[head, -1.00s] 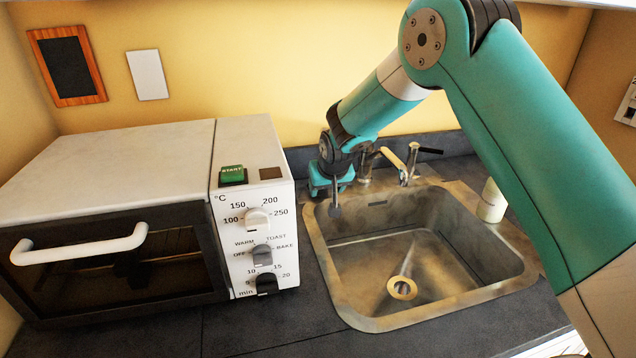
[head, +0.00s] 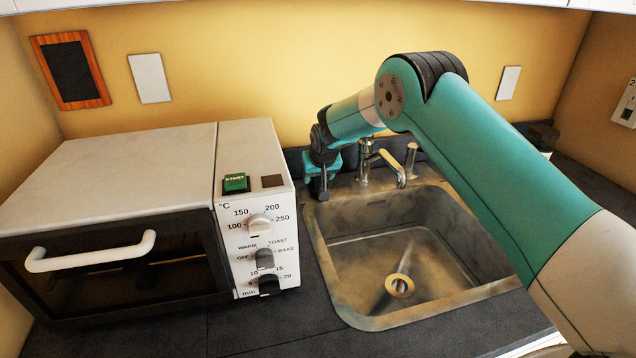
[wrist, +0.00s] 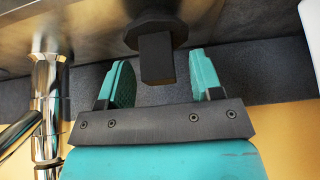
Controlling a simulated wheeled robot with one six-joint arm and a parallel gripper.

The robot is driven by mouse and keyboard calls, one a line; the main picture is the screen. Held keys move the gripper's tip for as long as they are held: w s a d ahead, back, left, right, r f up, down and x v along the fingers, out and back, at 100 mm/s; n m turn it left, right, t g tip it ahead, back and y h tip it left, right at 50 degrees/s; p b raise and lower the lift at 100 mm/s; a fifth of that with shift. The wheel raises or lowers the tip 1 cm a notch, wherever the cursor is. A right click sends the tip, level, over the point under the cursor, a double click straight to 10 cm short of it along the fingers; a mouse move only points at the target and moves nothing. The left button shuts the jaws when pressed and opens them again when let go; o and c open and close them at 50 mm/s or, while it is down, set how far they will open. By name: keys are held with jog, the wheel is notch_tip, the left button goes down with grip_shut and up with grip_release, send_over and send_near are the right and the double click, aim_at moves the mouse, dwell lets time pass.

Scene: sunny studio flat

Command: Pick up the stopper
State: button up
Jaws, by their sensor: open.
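The stopper (wrist: 157,56) is a dark grey piece with a square post on a wider faceted base, in the top middle of the wrist view. My gripper (wrist: 158,62) is open, with one teal finger on each side of the post in that view. Gaps show between the post and both fingers. I cannot tell whether the fingertips are level with it in depth. In the head view my gripper (head: 322,178) points down at the back left corner of the sink. I cannot tell the stopper apart from the dark finger parts there.
The chrome tap (head: 388,165) stands just right of my gripper; it is at the left in the wrist view (wrist: 48,105). The sink (head: 345,312) is empty, with a brass-coloured drain (head: 400,285). A toaster oven (head: 130,165) fills the left. Dark counter (head: 250,330) in front is clear.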

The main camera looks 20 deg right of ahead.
jog(key=shift+c, duration=0.2)
jog(key=c, duration=1)
jog(key=shift+c, duration=0.2)
